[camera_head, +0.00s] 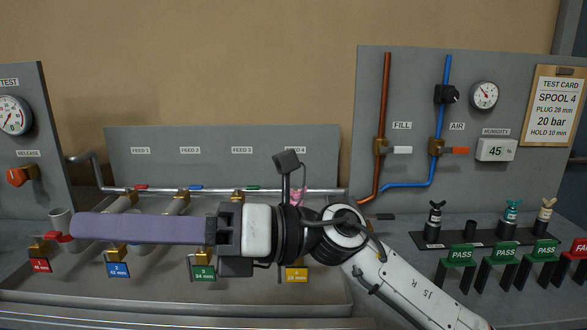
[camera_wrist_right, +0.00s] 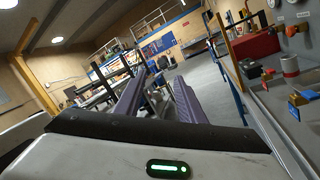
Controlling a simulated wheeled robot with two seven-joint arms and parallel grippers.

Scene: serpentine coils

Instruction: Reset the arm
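My right arm comes in from the lower right in the head view and reaches across the bench. Its gripper (camera_head: 84,227) points left with its long purple fingers roughly level, in front of the feed row. From the head only one finger shows clearly, side on. In the right wrist view the two purple fingers of the gripper (camera_wrist_right: 158,88) stand apart with nothing held between them, so it is open. My left gripper is in neither view.
Behind the arm are the feed panel (camera_head: 225,140) and numbered valves, such as green tag 3 (camera_head: 203,273). At right stand black, teal and tan plugs (camera_head: 510,218) and green PASS signs (camera_head: 457,256). A red RELEASE knob (camera_head: 17,177) is at left. The wrist view faces the open workshop floor.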

